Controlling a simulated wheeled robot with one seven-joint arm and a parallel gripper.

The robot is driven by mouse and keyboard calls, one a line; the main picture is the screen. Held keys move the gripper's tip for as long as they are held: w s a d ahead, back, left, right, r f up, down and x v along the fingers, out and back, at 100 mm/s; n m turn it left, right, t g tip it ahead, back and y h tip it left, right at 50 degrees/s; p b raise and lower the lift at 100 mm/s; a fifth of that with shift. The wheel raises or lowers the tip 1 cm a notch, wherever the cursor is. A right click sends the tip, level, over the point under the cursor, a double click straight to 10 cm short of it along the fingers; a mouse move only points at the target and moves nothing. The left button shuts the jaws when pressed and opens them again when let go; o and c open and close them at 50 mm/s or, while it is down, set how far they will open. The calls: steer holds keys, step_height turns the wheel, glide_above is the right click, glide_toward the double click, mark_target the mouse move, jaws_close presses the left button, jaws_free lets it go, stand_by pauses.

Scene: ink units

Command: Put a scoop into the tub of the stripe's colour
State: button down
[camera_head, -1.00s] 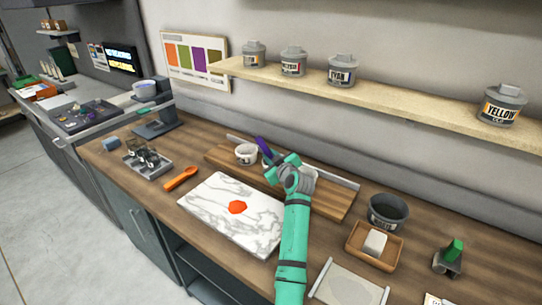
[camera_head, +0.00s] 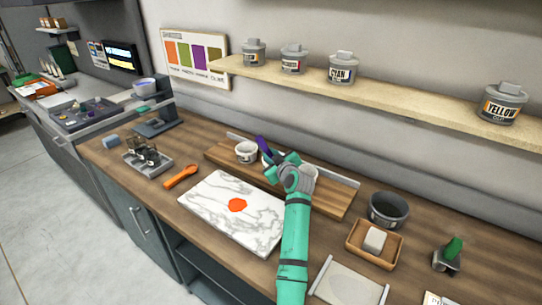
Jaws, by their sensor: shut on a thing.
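My gripper (camera_head: 272,159) is shut on a purple-handled tool (camera_head: 263,144) above the wooden board (camera_head: 228,168). The tool's working end is hidden by my gripper, so I cannot tell whether it carries anything. A small white tub (camera_head: 246,153) stands on the board just left of my gripper. Another pale tub (camera_head: 311,170) is partly hidden behind my wrist. An orange-red blob (camera_head: 237,205) lies on the white marble slab (camera_head: 215,222). I cannot make out a stripe on the tubs.
An orange scoop-like tool (camera_head: 181,177) lies left of the slab. A grey tray (camera_head: 160,171) of small items stands beyond it. A dark bowl (camera_head: 387,211) and a wooden dish (camera_head: 360,251) stand at right. A colour chart (camera_head: 195,60) and a shelf with labelled cans (camera_head: 400,87) are behind.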

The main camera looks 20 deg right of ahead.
stand_by(0.4)
step_height(320, 180, up, 10)
stand_by(0.8)
